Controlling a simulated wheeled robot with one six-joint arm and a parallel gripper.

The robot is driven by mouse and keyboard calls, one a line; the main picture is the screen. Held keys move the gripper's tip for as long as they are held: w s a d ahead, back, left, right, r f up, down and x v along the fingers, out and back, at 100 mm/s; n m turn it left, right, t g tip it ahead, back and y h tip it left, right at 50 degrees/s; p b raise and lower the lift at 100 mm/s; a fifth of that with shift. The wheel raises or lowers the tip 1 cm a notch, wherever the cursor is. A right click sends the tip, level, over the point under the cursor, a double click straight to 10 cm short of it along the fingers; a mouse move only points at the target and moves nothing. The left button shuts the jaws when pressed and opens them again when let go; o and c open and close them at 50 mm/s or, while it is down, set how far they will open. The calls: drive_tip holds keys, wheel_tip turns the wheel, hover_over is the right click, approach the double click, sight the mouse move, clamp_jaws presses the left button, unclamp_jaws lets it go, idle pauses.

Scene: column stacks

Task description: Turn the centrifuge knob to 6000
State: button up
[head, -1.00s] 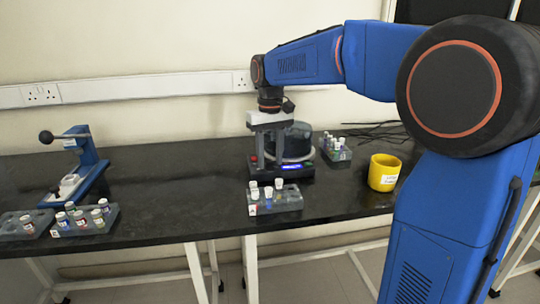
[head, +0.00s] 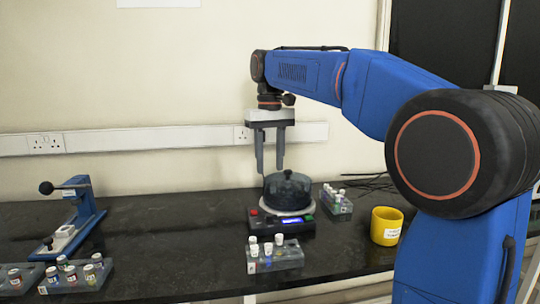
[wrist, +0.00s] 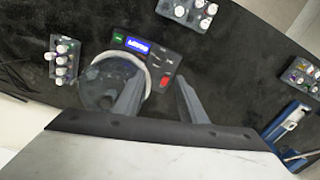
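The centrifuge (head: 283,227) stands on the black bench, with a dark see-through lid (head: 289,188) closed over its round bowl. Its front panel has a red button at the left and a lit blue display (head: 310,218). In the wrist view the panel (wrist: 160,62) shows the display (wrist: 137,46), a green key and the red button (wrist: 165,82); the display's digits are too blurred to read. I cannot make out the knob clearly. My gripper (head: 269,171) is open and empty, pointing down above the centrifuge's left part. In the wrist view its fingertips (wrist: 160,79) frame the red-button end of the panel.
A vial rack (head: 275,256) stands in front of the centrifuge and another (head: 336,203) behind right. A yellow cup (head: 386,226) is at the right. A blue hand press (head: 76,218) and more racks (head: 76,278) are at the left. The bench between is clear.

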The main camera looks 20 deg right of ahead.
drive_tip(key=shift+r, duration=0.95)
drive_tip(key=s+d+f+t, duration=0.2)
drive_tip(key=s+d+f, duration=0.1)
drive_tip(key=s+f, duration=1.1)
drive_tip(key=s+d+f+m+t, duration=0.1)
drive_tip(key=s+d+f, duration=0.3)
drive_tip(key=s+f, duration=1)
drive_tip(key=s+t, duration=0.1)
drive_tip(key=s, duration=0.2)
drive_tip(key=shift+s+m+t, duration=0.25)
drive_tip(key=shift+m+t, duration=0.05)
drive_tip(key=shift+t, duration=0.1)
